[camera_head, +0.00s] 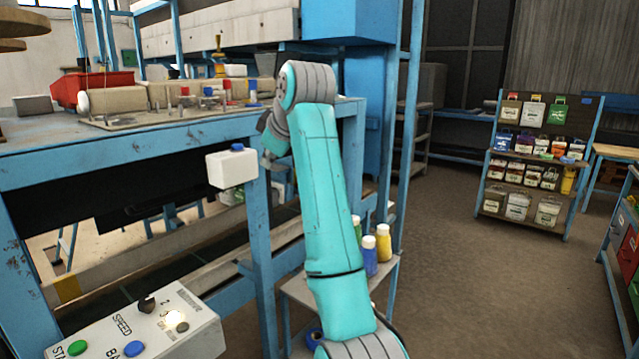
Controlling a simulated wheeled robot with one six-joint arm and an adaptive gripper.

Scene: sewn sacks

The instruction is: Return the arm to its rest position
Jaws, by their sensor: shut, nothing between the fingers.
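My arm (325,190) shows in the head view, its turquoise link rising from the bottom centre to a grey-banded elbow (308,82). Beyond the elbow the arm folds back behind this link. My gripper's fingers are hidden behind the arm, and I see no sack held there.
A blue table (120,148) with a red bin (92,88) stands left. A white box (231,168) hangs close to my wrist. A control panel (150,325) is lower left. Bottles (383,243) stand on a low shelf right of my arm. A sack rack (535,165) stands beyond open floor.

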